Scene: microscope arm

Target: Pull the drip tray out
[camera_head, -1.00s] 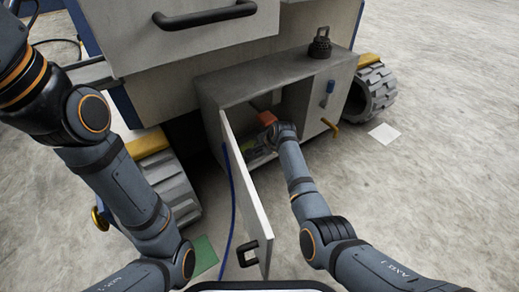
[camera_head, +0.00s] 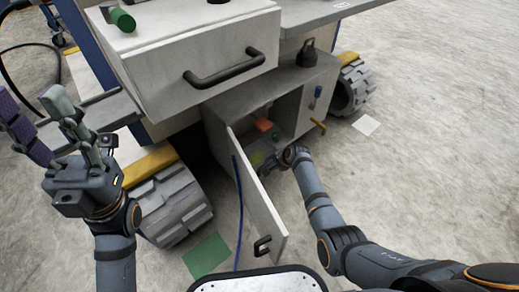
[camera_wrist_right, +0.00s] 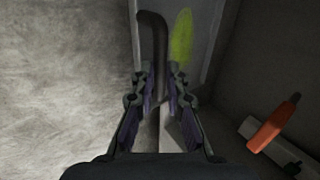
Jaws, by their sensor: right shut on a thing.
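The drip tray shows in part as a grey surface with a yellow-green patch (camera_head: 256,158), low inside the open compartment; the patch also shows in the right wrist view (camera_wrist_right: 182,36). My right gripper (camera_wrist_right: 157,80) is shut on a dark bent bar (camera_wrist_right: 153,35), which looks like the tray's handle. In the head view my right wrist is at the compartment's mouth, and its fingers are hidden. My left gripper (camera_head: 32,100) is open and empty at the left, in front of the machine, its fingers pointing up.
The compartment's hinged door (camera_head: 258,205) stands open left of my right arm. An orange part (camera_head: 263,124) is inside the compartment; an orange-handled valve (camera_wrist_right: 274,124) shows at right in the wrist view. Tracked wheels (camera_head: 174,207) flank the cabinet.

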